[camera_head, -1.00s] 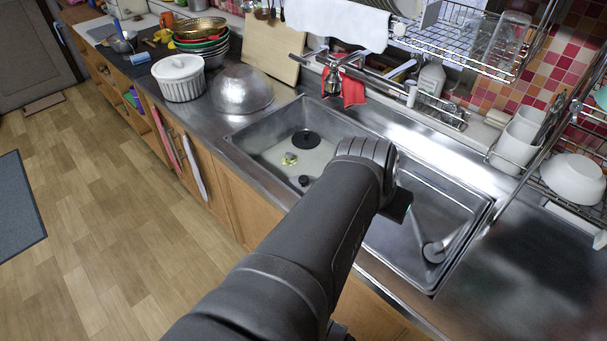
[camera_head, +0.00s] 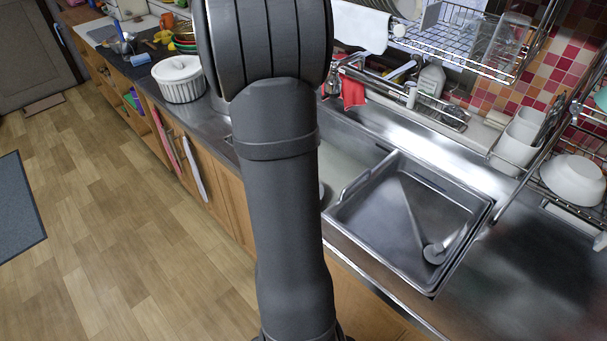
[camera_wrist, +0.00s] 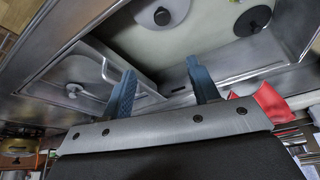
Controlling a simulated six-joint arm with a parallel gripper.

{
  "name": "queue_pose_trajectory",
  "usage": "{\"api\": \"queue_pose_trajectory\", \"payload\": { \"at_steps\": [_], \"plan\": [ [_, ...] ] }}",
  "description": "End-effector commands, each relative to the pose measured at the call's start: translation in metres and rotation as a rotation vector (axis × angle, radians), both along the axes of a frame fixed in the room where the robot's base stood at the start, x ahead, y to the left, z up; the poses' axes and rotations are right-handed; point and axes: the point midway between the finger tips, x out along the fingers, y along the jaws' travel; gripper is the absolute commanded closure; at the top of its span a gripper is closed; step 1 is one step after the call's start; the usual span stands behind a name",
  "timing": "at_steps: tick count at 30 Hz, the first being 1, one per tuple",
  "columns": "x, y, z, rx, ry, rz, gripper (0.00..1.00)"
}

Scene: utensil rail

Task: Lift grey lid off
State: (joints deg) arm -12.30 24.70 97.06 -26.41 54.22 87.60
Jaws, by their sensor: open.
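A pale grey round lid with a dark knob (camera_wrist: 165,12) lies in the left sink basin, partly cut off by the top edge of the wrist view. In the head view my arm hides most of that basin. My gripper (camera_wrist: 163,88) is open and empty. Its two blue fingers stand apart, with the basin rim behind them in the picture and the lid above them. In the head view the gripper is hidden behind my arm.
A black disc (camera_wrist: 253,21) lies beside the lid. The right basin (camera_head: 385,215) holds a long-handled tool with a round head (camera_head: 434,253). A red cloth (camera_head: 353,92) hangs by the tap.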

Motion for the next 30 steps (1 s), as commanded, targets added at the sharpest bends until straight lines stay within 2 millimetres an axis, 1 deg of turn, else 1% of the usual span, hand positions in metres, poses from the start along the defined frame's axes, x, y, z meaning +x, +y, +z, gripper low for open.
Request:
{"api": "queue_pose_trajectory", "payload": {
  "at_steps": [1, 3, 6, 8, 18, 21, 24, 30],
  "plan": [
    [0.003, 0.012, -0.005, -0.003, 0.004, -0.004, 0.45],
    [0.005, 0.021, -0.009, -0.005, 0.001, -0.015, 0.45],
    [0.007, 0.025, -0.016, -0.007, 0.002, -0.025, 0.45],
    [0.008, 0.022, -0.023, -0.007, 0.003, -0.027, 0.45],
    [0.020, -0.003, -0.090, -0.007, 0.004, -0.027, 0.45],
    [0.023, -0.009, -0.106, -0.005, 0.004, -0.028, 0.45],
    [0.026, -0.013, -0.117, -0.006, 0.002, -0.027, 0.45],
    [0.028, -0.016, -0.126, -0.005, 0.000, -0.026, 0.45]
  ]
}}
